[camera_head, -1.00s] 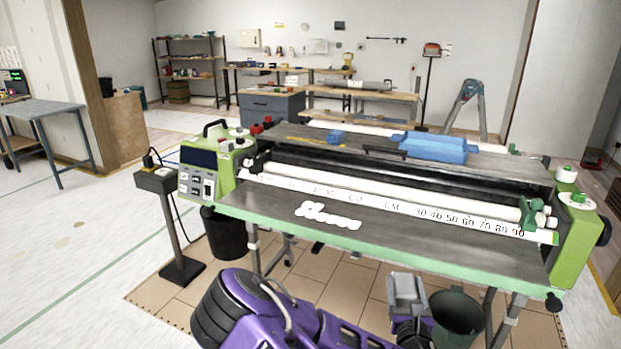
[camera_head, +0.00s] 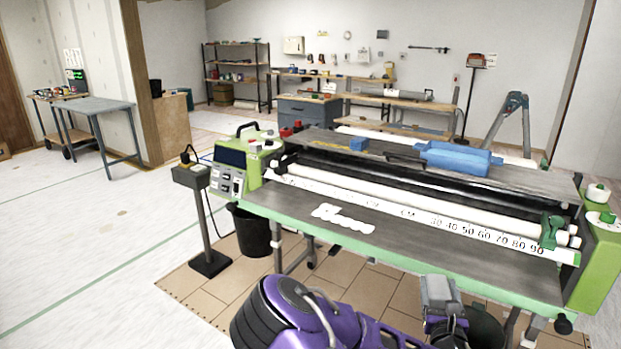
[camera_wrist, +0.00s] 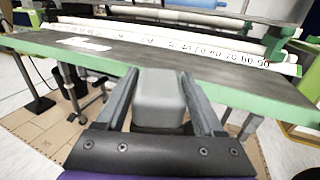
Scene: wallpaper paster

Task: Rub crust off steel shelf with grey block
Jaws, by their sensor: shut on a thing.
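My gripper (camera_wrist: 160,98) is shut on the grey block (camera_wrist: 158,100), which sits between its two fingers in the wrist view. In the head view the grey block (camera_head: 438,292) is at the end of my purple arm, in front of the machine's green front edge. The steel shelf (camera_head: 400,235) is the dark flat front surface of the pasting machine. A white crust patch (camera_head: 343,218) lies on the shelf's left half. It also shows in the wrist view (camera_wrist: 84,44). The block looks apart from the crust, which is farther to the left.
A white roller with a number scale (camera_head: 440,222) runs along the back of the shelf. A green control box (camera_head: 240,165) stands at the left end and a green end housing (camera_head: 598,260) at the right. A black bucket (camera_head: 252,232) stands below left. A blue roll (camera_head: 455,158) lies on top behind.

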